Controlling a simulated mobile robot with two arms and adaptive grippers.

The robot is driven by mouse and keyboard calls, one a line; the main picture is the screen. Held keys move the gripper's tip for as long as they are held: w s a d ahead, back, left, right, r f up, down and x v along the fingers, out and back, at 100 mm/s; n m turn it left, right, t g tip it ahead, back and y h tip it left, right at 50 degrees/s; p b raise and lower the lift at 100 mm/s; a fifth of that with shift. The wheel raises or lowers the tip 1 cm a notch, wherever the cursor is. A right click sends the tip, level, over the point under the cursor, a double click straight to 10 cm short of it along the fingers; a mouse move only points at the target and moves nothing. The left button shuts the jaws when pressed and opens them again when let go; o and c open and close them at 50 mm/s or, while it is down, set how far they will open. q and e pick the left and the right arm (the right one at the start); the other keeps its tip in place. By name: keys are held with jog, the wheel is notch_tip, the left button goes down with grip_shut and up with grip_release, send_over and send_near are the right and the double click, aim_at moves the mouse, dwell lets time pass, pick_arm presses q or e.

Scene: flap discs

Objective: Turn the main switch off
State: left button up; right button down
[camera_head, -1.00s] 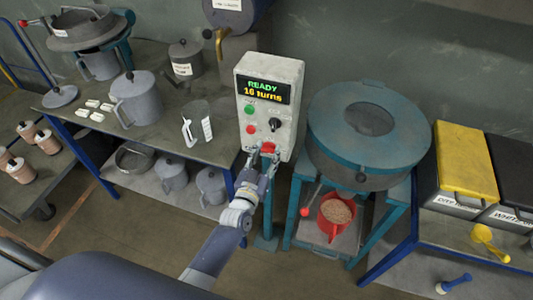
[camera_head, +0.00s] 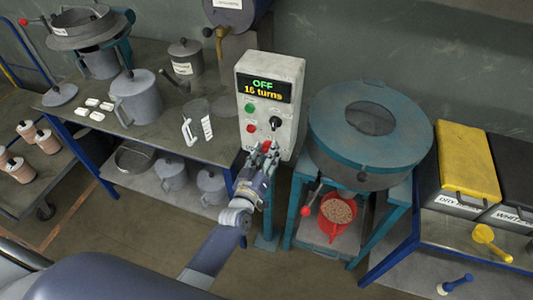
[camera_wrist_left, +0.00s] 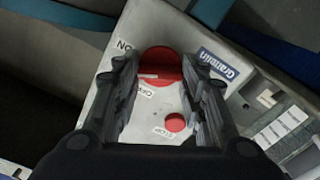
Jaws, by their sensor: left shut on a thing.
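The grey control box (camera_head: 268,82) stands between the left bench and the teal machine, and its display (camera_head: 263,90) reads "OFF 16 turns". The red main switch (camera_head: 266,147) is low on its front, mostly hidden by my left gripper in the head view. In the left wrist view the red switch (camera_wrist_left: 160,64) lies between the fingers, with an "ON" label beside it. My left gripper (camera_head: 264,152) is shut on this switch; its fingers also show in the left wrist view (camera_wrist_left: 162,75). My right gripper is out of view.
The box also has a green button (camera_head: 249,108), a black knob (camera_head: 275,123) and a small red button (camera_head: 250,129). The teal machine (camera_head: 370,130) stands close on the right with a red jug (camera_head: 334,228) below. The workbench (camera_head: 150,133) is left.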

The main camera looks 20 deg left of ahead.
pick_arm(q)
jog(key=n, duration=0.3)
jog(key=n+b, duration=0.1)
jog(key=n, duration=0.2)
jog(key=shift+a+f+n+b, duration=0.1)
jog(key=shift+f+n+b, duration=0.1)
jog(key=shift+n+b, duration=0.1)
jog(key=n+b, duration=0.1)
jog(key=n, duration=0.3)
jog(key=shift+f+n, duration=0.1)
jog(key=shift+n, duration=0.2)
jog(key=shift+n+b, duration=0.4)
jog(key=shift+n, duration=0.3)
jog(key=o, duration=1)
jog(key=shift+o, duration=0.2)
jog(key=shift+s, duration=0.1)
jog(key=s, duration=1.2)
jog(key=shift+a, duration=0.25)
